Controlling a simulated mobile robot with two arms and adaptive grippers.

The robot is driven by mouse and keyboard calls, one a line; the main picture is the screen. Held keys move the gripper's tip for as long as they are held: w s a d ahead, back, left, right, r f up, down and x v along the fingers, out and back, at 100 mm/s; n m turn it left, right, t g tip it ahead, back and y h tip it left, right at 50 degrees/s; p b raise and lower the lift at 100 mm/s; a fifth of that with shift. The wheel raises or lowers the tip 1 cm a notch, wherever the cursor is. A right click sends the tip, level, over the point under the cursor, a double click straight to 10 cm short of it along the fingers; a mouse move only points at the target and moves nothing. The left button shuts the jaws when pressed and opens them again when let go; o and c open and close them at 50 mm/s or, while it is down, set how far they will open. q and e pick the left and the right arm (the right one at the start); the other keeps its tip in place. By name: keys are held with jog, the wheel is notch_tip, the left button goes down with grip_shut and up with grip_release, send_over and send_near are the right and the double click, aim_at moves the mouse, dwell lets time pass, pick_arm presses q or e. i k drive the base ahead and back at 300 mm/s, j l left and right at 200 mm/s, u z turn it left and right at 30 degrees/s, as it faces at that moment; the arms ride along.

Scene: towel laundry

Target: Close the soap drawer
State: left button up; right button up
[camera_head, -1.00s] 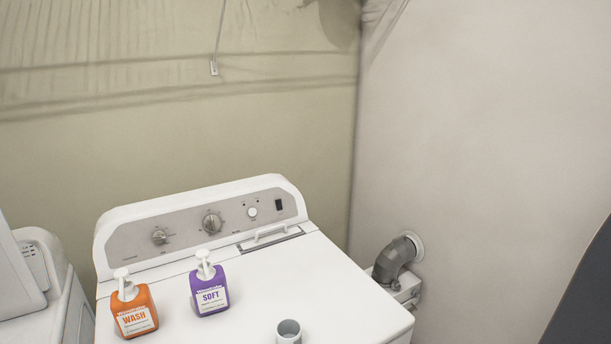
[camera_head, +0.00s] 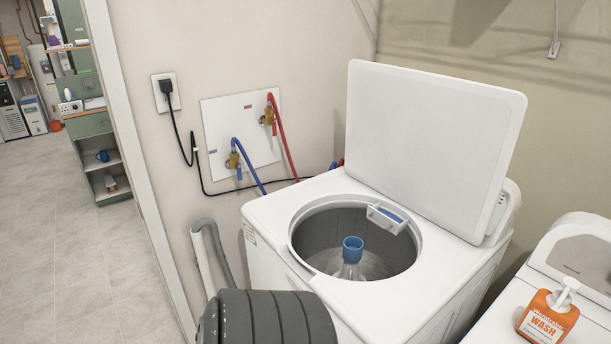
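The soap drawer (camera_head: 387,219) is a small white tray with blue inside, at the right back part of the rim of the washer's tub opening. It is pulled out and juts over the tub. The white top-load washer (camera_head: 277,212) stands in the middle, with its lid (camera_head: 430,145) raised upright behind the opening. Inside the tub is a grey agitator with a blue cap (camera_head: 352,245).
A white dryer (camera_head: 592,250) stands at the right, with an orange WASH bottle (camera_head: 549,318) on it. Left of the washer are a grey drain hose (camera_head: 213,245) and wall taps with a blue hose and a red hose (camera_head: 283,140). The floor (camera_head: 95,260) at the left is open.

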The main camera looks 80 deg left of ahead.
aim_at(384, 219)
jog(key=u, duration=1.95)
jog(key=i+j+z, duration=0.15)
jog(key=j+z, duration=0.2)
